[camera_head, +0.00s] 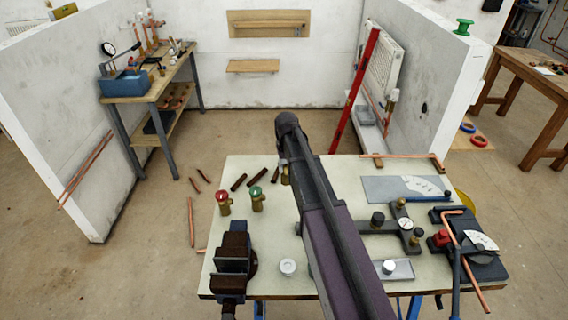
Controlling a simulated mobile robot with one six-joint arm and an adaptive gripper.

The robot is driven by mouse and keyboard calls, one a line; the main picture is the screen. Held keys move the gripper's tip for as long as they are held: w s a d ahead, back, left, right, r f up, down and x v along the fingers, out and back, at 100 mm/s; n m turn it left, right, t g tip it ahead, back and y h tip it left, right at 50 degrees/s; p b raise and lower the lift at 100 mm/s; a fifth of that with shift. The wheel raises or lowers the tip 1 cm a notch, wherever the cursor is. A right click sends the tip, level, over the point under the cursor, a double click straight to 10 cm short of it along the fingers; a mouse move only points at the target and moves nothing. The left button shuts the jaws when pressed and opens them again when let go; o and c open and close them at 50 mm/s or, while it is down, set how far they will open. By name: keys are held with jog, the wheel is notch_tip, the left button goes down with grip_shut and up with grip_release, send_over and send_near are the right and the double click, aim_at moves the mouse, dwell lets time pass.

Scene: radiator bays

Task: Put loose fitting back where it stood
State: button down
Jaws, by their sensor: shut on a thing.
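My gripper (283,161) hangs down at the far end of my arm, over the back half of the pale worktable (330,172). It is mostly hidden by my own arm. It is shut on a small brass-coloured fitting (285,178), of which only a sliver shows; whether it touches the tabletop cannot be told. Two brass valves stand upright on the table to the left of my gripper: one with a red cap (223,203) and one with a green cap (257,199).
Dark short pipes (239,182) lie behind the valves. A dark vise (233,262) is at the front left, with a white round cup (288,267) beside it. A gauge fixture (405,224) and pipe bender (470,250) fill the right side. The table's middle left is clear.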

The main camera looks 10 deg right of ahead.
aim_at(286, 184)
jog(key=shift+r, duration=0.15)
jog(key=shift+r+p, duration=0.7)
jog(key=shift+p, duration=0.15)
jog(key=shift+f, duration=0.15)
notch_tip(286, 184, down, 10)
jog(key=b, duration=1)
jog(key=shift+f+b, duration=0.2)
jog(key=shift+b, duration=0.1)
